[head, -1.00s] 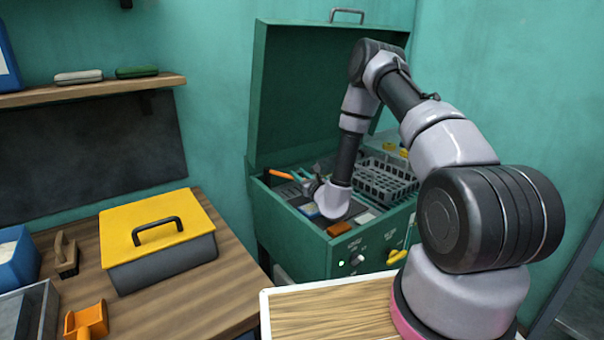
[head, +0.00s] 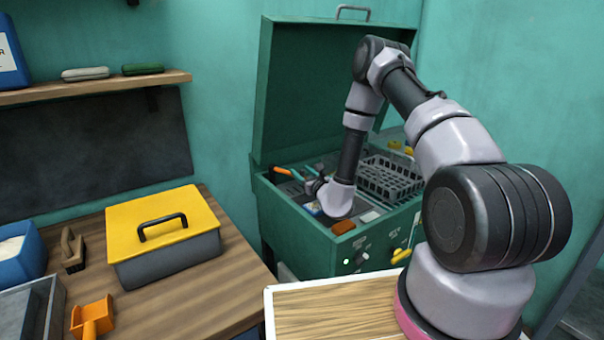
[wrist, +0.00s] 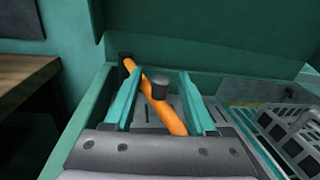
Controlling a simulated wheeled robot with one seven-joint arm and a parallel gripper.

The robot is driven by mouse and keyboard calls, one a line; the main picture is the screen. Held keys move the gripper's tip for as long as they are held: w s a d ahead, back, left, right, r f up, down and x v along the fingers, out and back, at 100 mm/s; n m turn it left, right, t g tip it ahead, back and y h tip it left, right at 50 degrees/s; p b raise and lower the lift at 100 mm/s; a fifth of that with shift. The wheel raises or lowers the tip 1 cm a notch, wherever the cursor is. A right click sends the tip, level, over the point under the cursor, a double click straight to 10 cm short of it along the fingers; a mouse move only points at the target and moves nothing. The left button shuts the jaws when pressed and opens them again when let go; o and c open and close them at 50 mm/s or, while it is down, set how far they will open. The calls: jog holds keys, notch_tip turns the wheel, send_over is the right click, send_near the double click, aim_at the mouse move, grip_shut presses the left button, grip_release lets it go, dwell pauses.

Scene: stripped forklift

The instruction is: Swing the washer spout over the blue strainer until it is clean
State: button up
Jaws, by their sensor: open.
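The washer spout is an orange tube (wrist: 170,115) with a dark round knob (wrist: 160,87) on it. In the head view its orange end (head: 281,171) shows at the left of the green washer's open basin. My gripper (wrist: 158,88) is open, its teal fingers on either side of the spout and knob, with a gap at both sides. In the head view my gripper (head: 312,178) is low over the basin, partly hidden by my wrist. A small blue-and-white patch (head: 313,209) below my gripper may be the blue strainer; most of it is hidden.
The washer's raised lid (head: 320,100) stands behind my arm. A grey basket (head: 392,180) fills the basin's right side. A reddish-brown block (head: 343,227) lies on the front rim. A yellow-lidded box (head: 160,222) stands on the wooden bench at left.

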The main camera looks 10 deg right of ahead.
notch_tip(320, 180, up, 10)
jog(key=shift+r, duration=0.1)
dwell(0.4)
jog(key=shift+c, duration=0.3)
jog(key=shift+d, duration=0.1)
jog(key=c, duration=0.5)
jog(key=shift+d+f+n, duration=0.35)
jog(key=shift+d+n, duration=0.2)
jog(key=shift+n, duration=0.05)
grip_shut()
jog(key=s+d+f+n+g+y, duration=0.25)
jog(key=s+d+f+n, duration=0.3)
jog(key=d+n, duration=0.4)
jog(key=s+d+f+n+g+y, duration=0.2)
jog(key=s+d+f+n+y, duration=0.2)
jog(key=s+d+n, duration=0.5)
jog(key=w+a+n, duration=0.2)
jog(key=w+a, duration=1.2)
jog(key=a, duration=0.2)
jog(key=shift+w+a, duration=0.35)
